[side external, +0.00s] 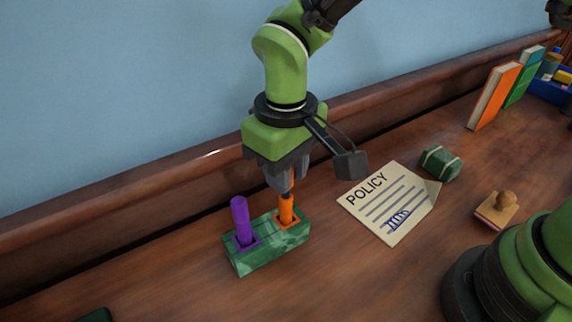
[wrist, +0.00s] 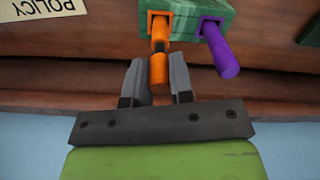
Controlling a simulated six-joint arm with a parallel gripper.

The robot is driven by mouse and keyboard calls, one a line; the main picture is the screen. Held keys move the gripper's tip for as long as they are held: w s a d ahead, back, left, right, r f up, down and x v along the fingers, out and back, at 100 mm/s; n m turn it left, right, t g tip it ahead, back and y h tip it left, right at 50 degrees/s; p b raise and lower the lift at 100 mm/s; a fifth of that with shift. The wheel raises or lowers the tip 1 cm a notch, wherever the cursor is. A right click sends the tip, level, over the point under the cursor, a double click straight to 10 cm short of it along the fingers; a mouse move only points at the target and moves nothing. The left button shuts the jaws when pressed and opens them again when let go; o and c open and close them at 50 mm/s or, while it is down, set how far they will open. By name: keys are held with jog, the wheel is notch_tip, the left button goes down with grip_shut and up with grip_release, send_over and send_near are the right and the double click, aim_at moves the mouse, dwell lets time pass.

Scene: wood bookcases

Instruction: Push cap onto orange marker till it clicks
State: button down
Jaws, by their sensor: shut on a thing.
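The orange marker (side external: 286,211) stands upright in the right slot of a green marbled block (side external: 262,262); it also shows in the wrist view (wrist: 161,27). My gripper (side external: 284,186) points down directly over it. In the wrist view my gripper (wrist: 158,75) is shut on an orange cap (wrist: 158,72), which lies between the two grey fingers. The cap is roughly in line with the marker, and a short dark band shows between them. I cannot tell whether cap and marker touch. The fingers mostly hide the cap in the side view.
A purple marker (side external: 240,220) stands in the block's left slot, close beside my gripper. Books (side external: 494,96) stand farther back. A wooden ledge runs behind the block.

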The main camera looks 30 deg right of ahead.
jog(key=shift+f, duration=1.25)
jog(key=shift+c, duration=2.2)
grip_release()
jog(key=shift+r, duration=3.5)
